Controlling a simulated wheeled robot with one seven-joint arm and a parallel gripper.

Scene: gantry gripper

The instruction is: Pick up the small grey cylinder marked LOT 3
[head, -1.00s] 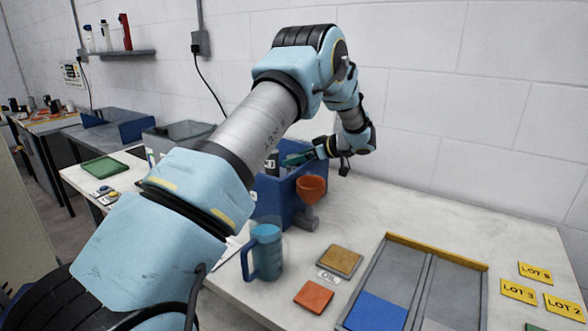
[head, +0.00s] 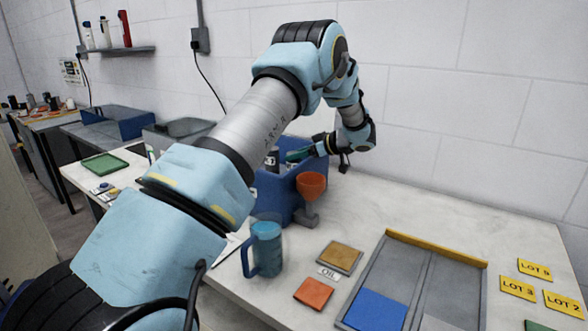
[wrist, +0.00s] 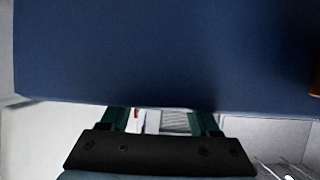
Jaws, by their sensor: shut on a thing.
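My gripper (head: 298,155) is at the blue bin (head: 283,196), its green fingers reaching in over the bin's right side. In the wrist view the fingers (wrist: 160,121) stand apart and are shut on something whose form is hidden. A wide dark blue surface fills the view ahead of them. Between the fingers show a white patch with a red mark and a grey ridged patch (wrist: 175,122); I cannot tell which is held. A dark cylinder with a pale label (head: 272,160) stands in the bin. I cannot read LOT 3 on any cylinder; a yellow LOT 3 card (head: 518,288) lies at the right.
An orange funnel (head: 311,185) on a grey stand is close in front of the bin. A blue mug (head: 265,250), tan pad (head: 340,257), orange pad (head: 313,293) and divided grey tray (head: 437,257) lie nearer. The tabletop behind the tray is clear; the wall is close behind.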

